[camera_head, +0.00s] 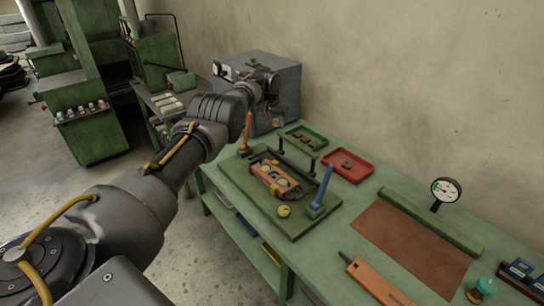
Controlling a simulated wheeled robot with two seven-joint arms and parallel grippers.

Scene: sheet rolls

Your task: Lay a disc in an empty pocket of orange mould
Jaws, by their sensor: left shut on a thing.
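The orange mould (269,176) lies in a dark tray on a green board (299,229) on the bench. Pale round shapes show along its top; I cannot tell which pockets are filled or empty. A yellow disc-like piece (284,211) lies on the board in front of the tray. My left arm comes in from the left, and its gripper (274,106) is beyond the mould, in front of the blue-grey box. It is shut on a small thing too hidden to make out. My right gripper is not in view.
An orange post (246,132) and a blue post (322,187) stand at the board's ends. A green tray (304,138) and a red tray (348,166) lie behind. The blue-grey box (287,84) stands at the back. A brown mat (411,246) and dial gauge (445,189) are at right.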

